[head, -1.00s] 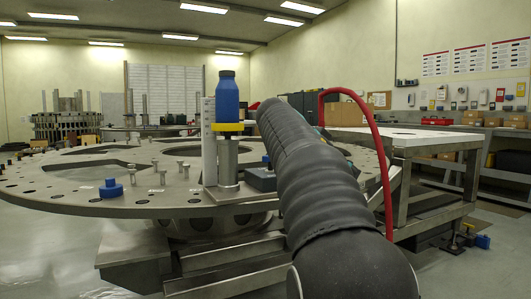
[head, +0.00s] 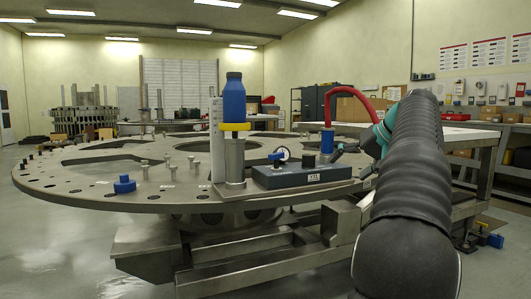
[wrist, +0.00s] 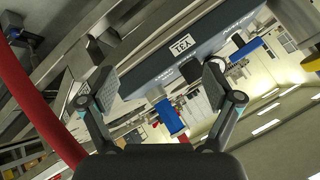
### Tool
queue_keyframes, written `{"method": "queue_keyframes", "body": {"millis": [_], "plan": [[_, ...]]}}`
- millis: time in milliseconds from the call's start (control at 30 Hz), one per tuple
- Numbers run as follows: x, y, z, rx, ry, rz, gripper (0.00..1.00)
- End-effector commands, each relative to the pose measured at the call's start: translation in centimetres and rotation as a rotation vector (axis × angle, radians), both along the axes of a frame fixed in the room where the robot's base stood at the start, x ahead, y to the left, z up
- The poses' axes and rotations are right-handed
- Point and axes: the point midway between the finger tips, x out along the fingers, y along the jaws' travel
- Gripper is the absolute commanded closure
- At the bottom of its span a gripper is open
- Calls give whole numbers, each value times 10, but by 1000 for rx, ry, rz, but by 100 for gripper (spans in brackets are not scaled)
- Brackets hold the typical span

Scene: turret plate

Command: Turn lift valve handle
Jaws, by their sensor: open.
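A dark control box (head: 300,175) with a white label lies at the near right rim of the round steel plate (head: 110,197). It carries a small blue-topped knob (head: 276,156), a round gauge (head: 283,153) and a black knob (head: 309,161). A blue cylinder (head: 327,141) stands at its right end. I cannot read which part is the lift valve handle. My gripper (head: 342,151) is just right of the box. In the wrist view my gripper (wrist: 157,87) is open and empty, its fingers apart, with the box (wrist: 180,45) and the blue cylinder (wrist: 170,118) beyond them.
A steel post with a yellow collar (head: 235,127) and blue bottle (head: 234,95) stands left of the box. A blue block (head: 124,184) and several bolts are on the plate. A red hose (wrist: 35,95) runs beside my gripper. A steel-framed table stands to the right.

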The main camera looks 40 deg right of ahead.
Motion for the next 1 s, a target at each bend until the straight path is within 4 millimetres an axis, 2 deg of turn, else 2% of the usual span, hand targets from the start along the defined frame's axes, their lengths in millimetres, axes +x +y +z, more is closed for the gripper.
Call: {"method": "queue_keyframes", "body": {"millis": [33, 133, 233, 333, 500, 667, 767, 1000], "plan": [[13, 11, 13, -44, -72, 97, 10], [33, 36, 41, -166, -226, 292, 10], [44, 53, 63, -294, -356, 439, 10], [47, 61, 74, -409, -434, 538, 10], [47, 61, 75, -539, -460, 621, 10], [53, 63, 72, -567, -463, 639, 10], [64, 67, 67, -565, -463, 641, 10], [102, 80, 50, -562, -462, 641, 10]]}}
